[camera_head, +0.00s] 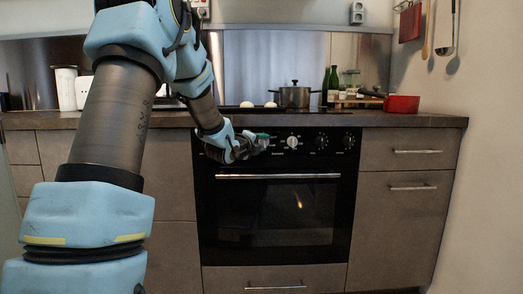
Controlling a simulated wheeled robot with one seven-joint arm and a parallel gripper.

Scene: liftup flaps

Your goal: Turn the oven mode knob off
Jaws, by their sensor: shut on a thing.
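The oven (277,205) is built into the counter front, with a black control panel along its top. My gripper (265,139) is at the left part of this panel, its greenish fingertips against it. It is shut on what appears to be a knob there, mostly hidden by the fingers. To the right are a pale round knob or dial (292,142) and two dark knobs, one nearer (321,141) and one at the far right (348,141). The knob markings are too small to read, so I cannot tell which is the mode knob or its setting.
The oven door handle (278,177) runs just below the panel. The countertop (400,119) overhangs above. A pot (295,96), green bottles (329,84) and a red pan (401,104) stand on top. Drawers flank the oven at right, and the space before the oven door is clear.

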